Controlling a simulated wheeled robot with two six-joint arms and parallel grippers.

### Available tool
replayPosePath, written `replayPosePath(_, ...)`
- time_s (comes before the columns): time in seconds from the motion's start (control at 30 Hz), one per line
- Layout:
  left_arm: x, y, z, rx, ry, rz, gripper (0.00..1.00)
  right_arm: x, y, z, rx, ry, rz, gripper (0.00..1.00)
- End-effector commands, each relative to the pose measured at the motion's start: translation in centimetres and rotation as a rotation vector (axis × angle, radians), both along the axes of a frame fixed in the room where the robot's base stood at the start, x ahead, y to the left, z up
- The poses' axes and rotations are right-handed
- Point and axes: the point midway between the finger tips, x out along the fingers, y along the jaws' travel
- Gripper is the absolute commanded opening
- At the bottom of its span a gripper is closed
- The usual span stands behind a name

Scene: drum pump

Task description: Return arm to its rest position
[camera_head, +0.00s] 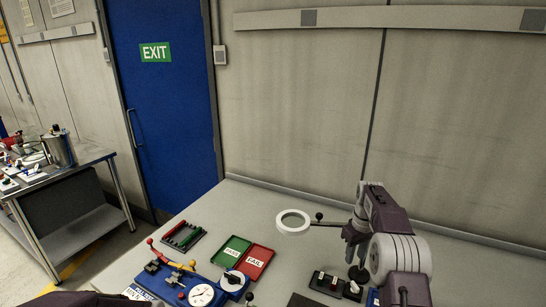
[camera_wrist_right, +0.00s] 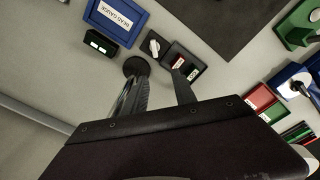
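My right gripper (camera_head: 354,247) is above the right part of the table, pointing down. In the right wrist view its two fingers (camera_wrist_right: 156,78) are apart, with bare table and a black round base (camera_wrist_right: 136,66) showing beyond them. A white ring magnifier (camera_head: 293,222) on a thin dark arm with a ball knob (camera_head: 319,216) extends left from behind the gripper. The black base (camera_head: 358,274) is below the gripper. My gripper hides the stand between them, so I cannot tell whether it touches it. My left gripper is out of view; a dark part of mine shows at the lower left.
A green PASS tray (camera_head: 232,250) and a red FAIL tray (camera_head: 257,262) lie mid-table. A blue gauge unit with a white dial (camera_head: 202,295) is at the front. A black rack (camera_head: 183,236) stands behind it. Small black holders (camera_head: 328,282) are near the base. A blue-framed card (camera_wrist_right: 116,18) lies nearby.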

Motion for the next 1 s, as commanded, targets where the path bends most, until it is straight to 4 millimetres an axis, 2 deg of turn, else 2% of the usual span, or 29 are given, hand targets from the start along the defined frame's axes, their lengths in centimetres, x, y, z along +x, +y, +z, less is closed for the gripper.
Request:
replayPosePath(0.03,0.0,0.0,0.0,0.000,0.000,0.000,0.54,0.2,1.3,2.5,-0.008,-0.032,0.026,0.33)
replayPosePath(0.1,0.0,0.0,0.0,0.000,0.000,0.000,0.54,-1.1,3.8,4.8,-0.007,-0.032,0.067,0.33)
replayPosePath(0.2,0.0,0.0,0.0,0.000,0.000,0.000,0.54,-3.7,6.8,6.5,-0.001,-0.026,0.109,0.33)
replayPosePath(0.33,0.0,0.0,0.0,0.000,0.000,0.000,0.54,-7.6,9.9,7.1,0.008,-0.026,0.116,0.33)
replayPosePath(0.47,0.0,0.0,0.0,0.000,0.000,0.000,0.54,-12.3,12.3,6.2,0.019,-0.025,0.091,0.33)
replayPosePath(0.57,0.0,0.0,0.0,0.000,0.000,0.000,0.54,-16.3,13.5,4.8,0.027,-0.019,0.051,0.33)
replayPosePath(0.8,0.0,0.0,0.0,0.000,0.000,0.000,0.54,-25.9,14.5,-0.4,0.041,0.010,-0.117,0.33)
replayPosePath(0.93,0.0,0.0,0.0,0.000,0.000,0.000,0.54,-28.8,14.4,-2.9,0.045,0.021,-0.229,0.33)
replayPosePath(1.0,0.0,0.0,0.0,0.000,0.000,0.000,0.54,-27.7,14.4,-2.8,0.055,-0.029,-0.284,0.33)
